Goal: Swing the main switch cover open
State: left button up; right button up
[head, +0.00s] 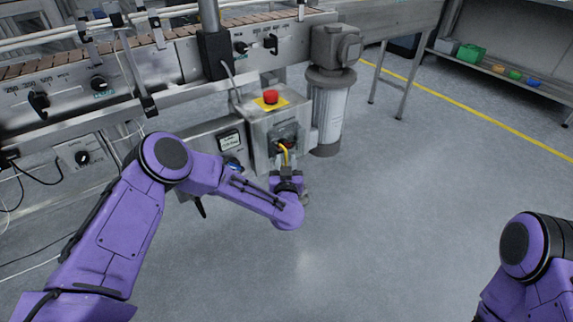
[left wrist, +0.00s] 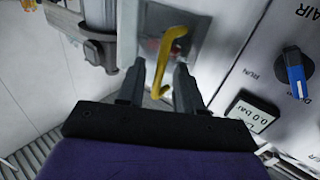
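The main switch (head: 287,136) sits on the front of a grey box below a red emergency button, with a dark surround. A yellow curved handle (head: 285,153) stands out from it; I cannot tell whether a clear cover is there. In the left wrist view the yellow handle (left wrist: 170,55) lies in front of a grey plate (left wrist: 195,32) with some red behind it. My left gripper (head: 287,172) is at the switch. Its two fingers (left wrist: 160,82) are apart, with the handle's near end between them; contact is not clear. My right gripper is out of view.
The red emergency button (head: 270,97) is on top of the box. A pressure display (left wrist: 252,113) and blue AIR knob (left wrist: 294,72) are beside the switch. A grey cylindrical unit (head: 328,110) stands to the right. The floor (head: 400,220) in front is clear.

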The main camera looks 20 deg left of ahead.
pick_arm(q)
grip_shut()
jog(key=shift+f, duration=0.1)
dwell(1.1)
jog(key=shift+s+d, duration=0.1)
